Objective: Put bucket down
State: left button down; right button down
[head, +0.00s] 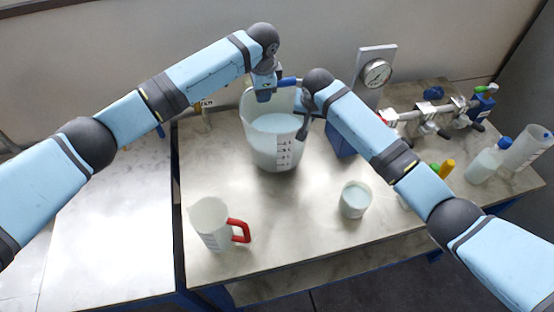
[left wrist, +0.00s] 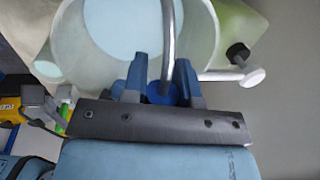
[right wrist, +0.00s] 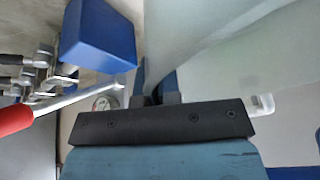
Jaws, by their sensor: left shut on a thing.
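The bucket (head: 275,150) is white and translucent, with dark level marks and pale liquid inside. It is upright over the back middle of the table; I cannot tell whether its base touches the top. My left gripper (head: 266,94) is at the bucket's rim. In the left wrist view, its blue fingers (left wrist: 158,88) are shut on the bucket's metal handle (left wrist: 168,40), at its blue grip. My right gripper (right wrist: 157,92) is at the bucket's right side, its fingers close to the pale wall. Whether they pinch the wall is hidden.
A white jug (head: 211,226) with a red handle stands at the front left, and a small beaker (head: 355,199) at the front right. A gauge (head: 376,73), a pipe assembly (head: 430,110) and a bottle (head: 484,164) occupy the right. The table (head: 285,215) is bare between jug and beaker.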

dwell(0.4)
